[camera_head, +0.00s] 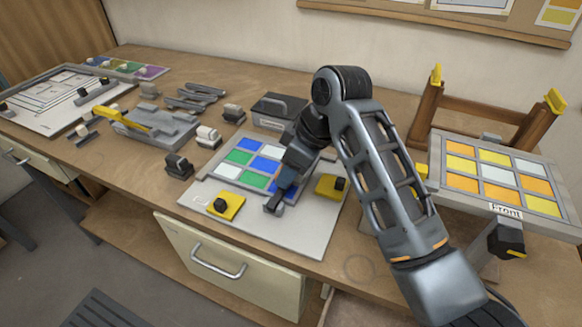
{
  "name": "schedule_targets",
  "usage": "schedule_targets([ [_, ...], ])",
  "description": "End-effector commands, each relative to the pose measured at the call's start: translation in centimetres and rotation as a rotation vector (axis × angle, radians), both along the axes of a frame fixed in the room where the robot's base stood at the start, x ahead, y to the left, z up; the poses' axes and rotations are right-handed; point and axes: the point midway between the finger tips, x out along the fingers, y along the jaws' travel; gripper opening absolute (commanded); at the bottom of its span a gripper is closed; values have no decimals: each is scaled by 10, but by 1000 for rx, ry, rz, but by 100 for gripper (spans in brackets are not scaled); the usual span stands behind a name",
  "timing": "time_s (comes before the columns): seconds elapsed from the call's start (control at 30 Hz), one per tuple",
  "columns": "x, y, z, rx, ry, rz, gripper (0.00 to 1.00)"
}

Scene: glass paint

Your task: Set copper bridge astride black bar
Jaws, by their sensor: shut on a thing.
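My gripper (276,202) reaches down over the front right part of a glass panel (232,180) with blue, green and white panes. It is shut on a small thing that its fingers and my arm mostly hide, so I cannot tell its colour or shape. I cannot make out a copper bridge anywhere. I cannot pick out the black bar with certainty either. My arm covers the right part of the panel. Whether the held thing touches the panel or the board under it is not clear.
Yellow blocks with black knobs sit left (226,206) and right (330,187) of my gripper on a pale board (312,235). A framed yellow-and-orange panel (500,185) stands at the right. Small clamps (178,165) and a grey holder (158,130) with a yellow tool lie left.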

Motion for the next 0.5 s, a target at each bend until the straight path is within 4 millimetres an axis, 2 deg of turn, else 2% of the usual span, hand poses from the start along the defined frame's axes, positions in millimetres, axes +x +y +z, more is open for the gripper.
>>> schedule_targets([
  [0.5,0,0,-12,0,0,0,14],
])
